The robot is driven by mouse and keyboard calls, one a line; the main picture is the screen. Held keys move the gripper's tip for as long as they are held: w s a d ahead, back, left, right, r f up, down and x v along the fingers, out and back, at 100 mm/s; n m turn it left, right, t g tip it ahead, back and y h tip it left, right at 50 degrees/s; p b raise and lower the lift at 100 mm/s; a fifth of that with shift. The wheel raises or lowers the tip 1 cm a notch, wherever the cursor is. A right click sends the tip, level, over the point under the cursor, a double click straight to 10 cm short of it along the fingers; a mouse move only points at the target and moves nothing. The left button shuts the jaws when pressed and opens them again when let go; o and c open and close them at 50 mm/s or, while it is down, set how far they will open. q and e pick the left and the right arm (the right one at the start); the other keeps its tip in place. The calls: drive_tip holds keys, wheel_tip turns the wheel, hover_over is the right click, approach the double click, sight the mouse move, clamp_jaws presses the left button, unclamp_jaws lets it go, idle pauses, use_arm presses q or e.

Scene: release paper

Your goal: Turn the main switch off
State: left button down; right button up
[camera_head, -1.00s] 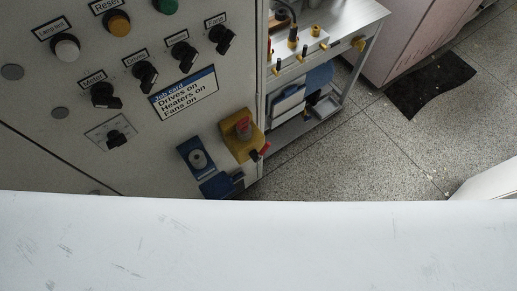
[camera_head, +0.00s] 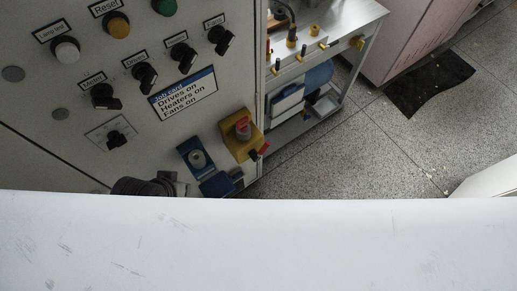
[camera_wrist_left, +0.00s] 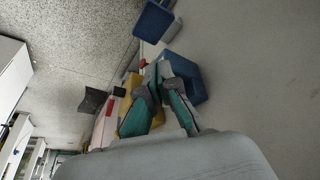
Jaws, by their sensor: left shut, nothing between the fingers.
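The main switch, a yellow housing (camera_head: 255,133) with a red knob (camera_head: 242,126), is low on the grey cabinet near its right edge. Its yellow side (camera_wrist_left: 128,92) shows in the left wrist view, partly hidden by my fingers. My left gripper (camera_head: 168,184) is at the cabinet's lower part, left of and below the switch, partly hidden by a white surface. In the left wrist view the left gripper (camera_wrist_left: 158,68) is shut and empty, with a blue box (camera_wrist_left: 190,78) behind its tips. I cannot tell whether it touches anything. My right gripper is not in view.
A blue fixture (camera_head: 195,157) is beside the switch. Several black knobs and a job card (camera_head: 185,92) are above. A metal cart (camera_head: 335,45) with small parts stands right of the cabinet. The speckled floor has a dark mat (camera_head: 430,84).

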use_arm(q)
drive_tip(key=w+d+n+t+h, duration=0.2)
drive_tip(key=w+d+n+h, duration=0.15)
drive_tip(key=d, duration=0.25)
drive_tip(key=n+t+h, duration=0.2)
drive_tip(key=n+h, duration=0.1)
drive_tip(key=n, duration=0.3)
approach(263, 148)
drive_tip(key=p+x, duration=0.1)
drive_tip(key=x, duration=0.6)
drive_tip(key=shift+w+d+f, duration=0.1)
drive_tip(key=shift+d+f, duration=0.05)
drive_tip(key=shift+w+p, duration=0.1)
drive_tip(key=shift+p, duration=0.2)
